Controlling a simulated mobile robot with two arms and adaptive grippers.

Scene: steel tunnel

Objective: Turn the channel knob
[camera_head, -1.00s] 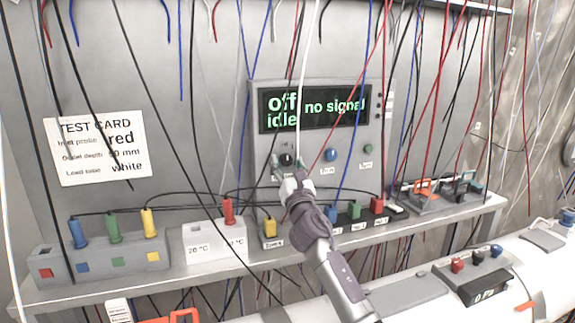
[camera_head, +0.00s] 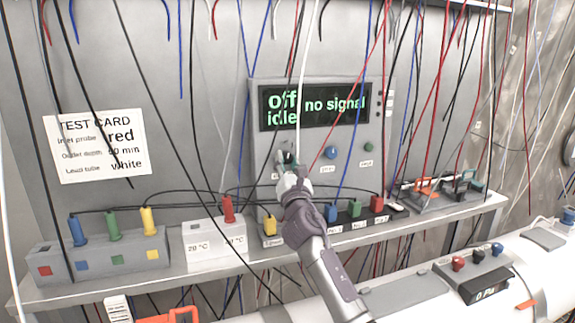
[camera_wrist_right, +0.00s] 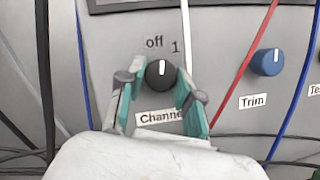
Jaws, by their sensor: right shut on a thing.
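The black channel knob (camera_wrist_right: 160,74) sits on the grey instrument panel, above its "Channel" label. Its white mark points about straight up, between the printed "off" and "1". My right gripper (camera_wrist_right: 158,98) has its green-lined fingers on either side of the knob and is shut on it. In the head view the right gripper (camera_head: 289,168) reaches up to the panel from below and partly hides the knob (camera_head: 286,157). The display (camera_head: 314,105) reads "off", "idle" and "no signal". My left gripper is not in view.
The blue Trim knob (camera_wrist_right: 268,62) is right of the channel knob. A white cable (camera_wrist_right: 187,60) and a red cable (camera_wrist_right: 236,75) hang close by. Below the panel, a shelf (camera_head: 200,272) carries blocks with coloured plugs.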

